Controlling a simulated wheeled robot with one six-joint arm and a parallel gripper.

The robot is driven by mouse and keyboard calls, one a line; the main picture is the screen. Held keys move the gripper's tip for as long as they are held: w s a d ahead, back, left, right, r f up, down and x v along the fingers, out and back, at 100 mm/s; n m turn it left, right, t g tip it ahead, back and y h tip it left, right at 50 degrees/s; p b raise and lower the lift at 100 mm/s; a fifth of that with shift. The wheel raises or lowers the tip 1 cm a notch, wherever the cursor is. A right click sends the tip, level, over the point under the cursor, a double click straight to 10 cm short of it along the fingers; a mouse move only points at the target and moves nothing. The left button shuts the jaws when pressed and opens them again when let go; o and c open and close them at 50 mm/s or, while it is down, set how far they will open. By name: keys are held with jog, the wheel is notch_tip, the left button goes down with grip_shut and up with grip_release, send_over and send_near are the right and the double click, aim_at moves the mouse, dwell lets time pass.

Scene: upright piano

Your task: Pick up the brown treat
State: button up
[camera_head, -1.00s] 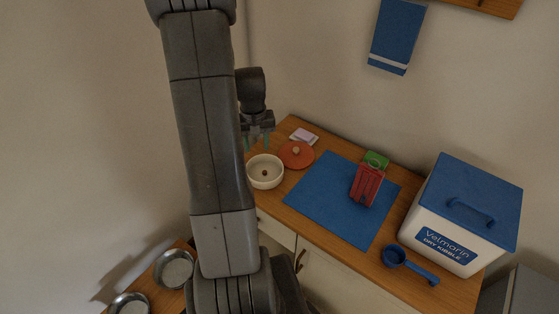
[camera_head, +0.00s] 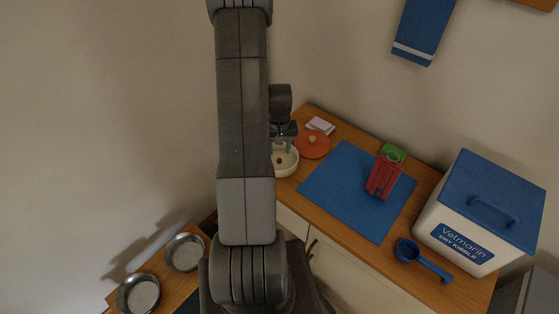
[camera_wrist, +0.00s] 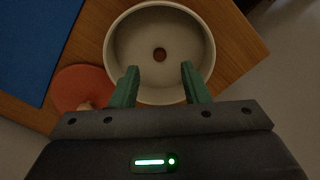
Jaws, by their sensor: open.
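The brown treat (camera_wrist: 160,55) is a small round brown piece lying at the bottom of a cream bowl (camera_wrist: 113,52). In the head view the treat (camera_head: 280,160) shows as a small dark spot in the bowl (camera_head: 287,171) on the counter. My gripper (camera_wrist: 158,70) is open and empty, with its green fingertips over the near rim of the bowl in the wrist view. The treat lies beyond the fingertips, roughly midway between them. In the head view my gripper (camera_head: 281,146) is above the bowl. The gap in height cannot be told exactly.
An orange lid (camera_head: 312,146) with a knob is close beside the bowl. A blue scoop (camera_head: 423,260) and a kibble bin (camera_head: 478,210) stand at right. Two metal bowls (camera_head: 184,252) are lower left.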

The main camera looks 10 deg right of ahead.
aim_at(279, 159)
jog(key=shift+f+p, duration=0.3)
jog(key=shift+f, duration=2)
grip_shut()
